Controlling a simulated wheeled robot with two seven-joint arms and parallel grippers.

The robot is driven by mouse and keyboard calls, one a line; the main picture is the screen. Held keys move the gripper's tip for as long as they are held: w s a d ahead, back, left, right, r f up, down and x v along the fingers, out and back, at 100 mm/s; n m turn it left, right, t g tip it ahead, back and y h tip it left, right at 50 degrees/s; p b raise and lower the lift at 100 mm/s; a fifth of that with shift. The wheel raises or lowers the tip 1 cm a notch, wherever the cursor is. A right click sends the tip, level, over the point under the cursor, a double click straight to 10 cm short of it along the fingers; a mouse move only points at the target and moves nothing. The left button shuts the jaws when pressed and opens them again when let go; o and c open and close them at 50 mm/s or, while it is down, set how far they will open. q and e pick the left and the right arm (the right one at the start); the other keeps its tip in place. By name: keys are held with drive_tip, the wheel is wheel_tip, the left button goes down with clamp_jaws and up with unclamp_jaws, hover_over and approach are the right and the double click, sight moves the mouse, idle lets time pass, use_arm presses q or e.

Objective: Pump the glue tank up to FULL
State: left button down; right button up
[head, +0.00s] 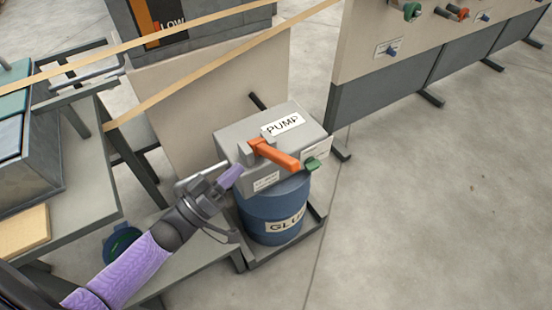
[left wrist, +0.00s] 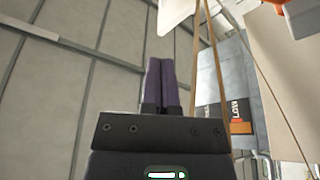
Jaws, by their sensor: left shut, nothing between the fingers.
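The grey pump box (head: 240,125) with a PUMP label sits on a blue drum (head: 270,207) marked GLUE. An orange lever (head: 273,153) sticks out from its front, with a green knob (head: 312,164) to the right. The glue tank's gauge (head: 158,22) at the top left shows an orange band and the word LOW; it also shows in the left wrist view (left wrist: 240,115). My left gripper (head: 232,176) is shut and empty, just left of and below the orange lever, apart from it as far as I can tell. Its closed fingers show in the left wrist view (left wrist: 161,82). My right gripper is not in view.
Two tan strips (head: 210,65) run diagonally above the pump. A grey table (head: 85,190) stands at the left with a wood-coloured block (head: 25,228). A panel with coloured knobs (head: 375,45) stands at the upper right. The floor (head: 430,210) at the right is clear.

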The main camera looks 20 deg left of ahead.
sight(277, 158)
use_arm(q)
drive_tip(key=w+d+b, duration=0.1)
drive_tip(key=w+d, duration=0.1)
drive_tip(key=w+d+b, duration=0.1)
drive_tip(key=w+d, duration=0.1)
drive_tip(key=w, duration=0.1)
drive_tip(key=w+d+b, duration=0.1)
drive_tip(key=w+b, duration=0.1)
drive_tip(key=shift+w+d, duration=0.35)
drive_tip(key=shift+d, duration=0.05)
drive_tip(key=shift+s+d+f, duration=0.15)
drive_tip(key=shift+d+f, duration=0.1)
drive_tip(key=shift+f, duration=0.05)
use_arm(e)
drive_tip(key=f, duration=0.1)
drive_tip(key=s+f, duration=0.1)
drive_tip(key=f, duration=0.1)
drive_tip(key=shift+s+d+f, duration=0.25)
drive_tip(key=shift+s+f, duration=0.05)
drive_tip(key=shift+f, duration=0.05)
use_arm(q)
drive_tip(key=shift+s, duration=0.1)
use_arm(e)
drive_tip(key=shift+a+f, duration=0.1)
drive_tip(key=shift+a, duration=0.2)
